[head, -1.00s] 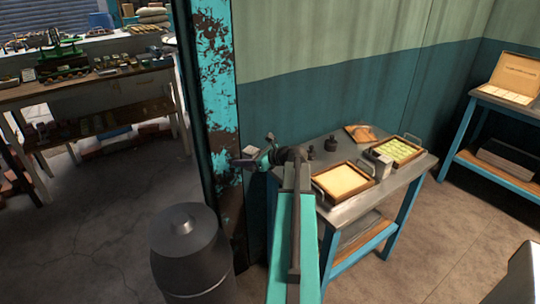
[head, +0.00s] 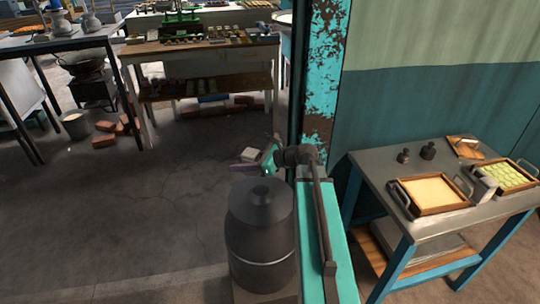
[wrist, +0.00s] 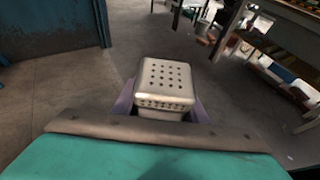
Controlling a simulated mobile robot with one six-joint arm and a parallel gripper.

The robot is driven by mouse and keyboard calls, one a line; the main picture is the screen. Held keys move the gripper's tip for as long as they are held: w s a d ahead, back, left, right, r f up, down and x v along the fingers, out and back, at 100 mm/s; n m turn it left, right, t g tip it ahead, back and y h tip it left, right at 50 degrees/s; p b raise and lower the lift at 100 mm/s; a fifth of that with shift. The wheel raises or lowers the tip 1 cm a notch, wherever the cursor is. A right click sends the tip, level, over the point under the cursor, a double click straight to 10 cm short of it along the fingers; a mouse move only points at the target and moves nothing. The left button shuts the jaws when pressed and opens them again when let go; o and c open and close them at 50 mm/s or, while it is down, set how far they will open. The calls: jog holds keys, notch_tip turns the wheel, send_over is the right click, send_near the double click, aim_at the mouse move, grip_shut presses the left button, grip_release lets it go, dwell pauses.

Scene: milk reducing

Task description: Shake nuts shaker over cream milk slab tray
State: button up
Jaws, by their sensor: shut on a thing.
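My gripper (head: 256,163) is shut on the nuts shaker (wrist: 165,85), a pale metal box with a perforated top. The shaker (head: 250,154) also shows small in the head view, held out over open floor, well left of the table. In the wrist view it sits between the purple fingers (wrist: 163,108), its holes facing the camera. A wooden tray with a cream-coloured slab (head: 430,193) lies on the grey-topped table at the right, apart from my gripper. Whether the shaker holds nuts cannot be seen.
A tray of green pieces (head: 510,174), a grey box (head: 483,190), two dark weights (head: 427,150) and a wooden board (head: 464,146) share the table (head: 385,170). A dark barrel (head: 261,240) and a rusty turquoise post (head: 322,75) stand nearby.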

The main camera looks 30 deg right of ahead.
jog(key=s+a+n+g+y, duration=0.2)
jog(key=a+n, duration=0.1)
jog(key=a, duration=1.4)
jog(key=shift+s+a+r+g+y, duration=0.2)
jog(key=shift+s+a+g+y, duration=0.1)
jog(key=shift+y, duration=0.1)
jog(key=shift+d, duration=0.15)
